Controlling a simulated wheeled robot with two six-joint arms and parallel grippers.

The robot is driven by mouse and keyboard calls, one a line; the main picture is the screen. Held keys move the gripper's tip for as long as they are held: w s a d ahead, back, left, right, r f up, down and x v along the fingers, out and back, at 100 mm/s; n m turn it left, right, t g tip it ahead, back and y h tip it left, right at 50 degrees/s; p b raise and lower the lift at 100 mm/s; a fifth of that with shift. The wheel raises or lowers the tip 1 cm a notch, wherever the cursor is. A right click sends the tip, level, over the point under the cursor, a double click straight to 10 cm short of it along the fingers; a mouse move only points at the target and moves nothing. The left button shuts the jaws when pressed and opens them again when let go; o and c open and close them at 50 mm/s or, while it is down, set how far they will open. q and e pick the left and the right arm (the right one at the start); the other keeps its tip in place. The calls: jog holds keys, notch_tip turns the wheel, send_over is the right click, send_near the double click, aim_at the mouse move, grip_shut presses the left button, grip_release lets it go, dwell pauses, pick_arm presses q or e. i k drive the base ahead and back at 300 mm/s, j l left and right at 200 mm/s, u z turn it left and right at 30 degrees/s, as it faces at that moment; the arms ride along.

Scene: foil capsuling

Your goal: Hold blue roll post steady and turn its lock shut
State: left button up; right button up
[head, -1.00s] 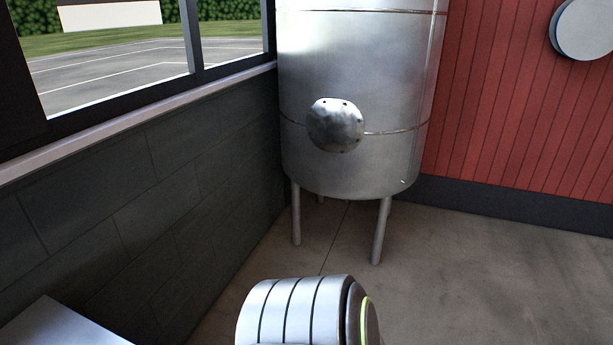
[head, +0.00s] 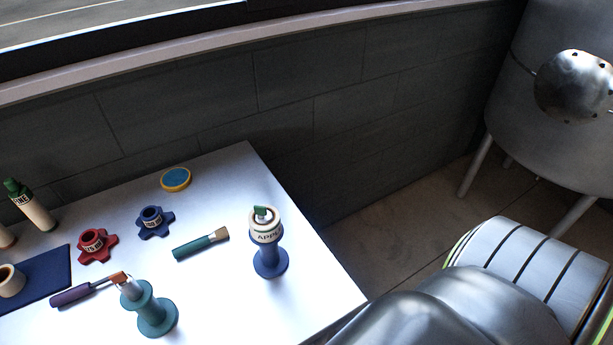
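The blue roll post (head: 270,264) stands upright near the right end of the white table. A cream roll with a green-edged label reading "APPL" (head: 266,234) sits on it. A small green piece (head: 262,212) sticks up at the top of the post; it looks like the lock, but I cannot tell how it is turned. Neither of my grippers is in view. Only part of my own body shows at the lower right.
The white table (head: 215,290) also holds a teal post (head: 157,318), a purple-handled tool (head: 72,295), a brush (head: 200,243), red (head: 97,246) and blue (head: 155,222) star-shaped knobs, a yellow-rimmed disc (head: 175,179), a green-topped bottle (head: 30,205) and a navy mat (head: 48,272).

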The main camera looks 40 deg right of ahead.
aim_at(261, 211)
jog(key=l+z, duration=0.1)
jog(key=z, duration=0.7)
jog(key=k, duration=0.35)
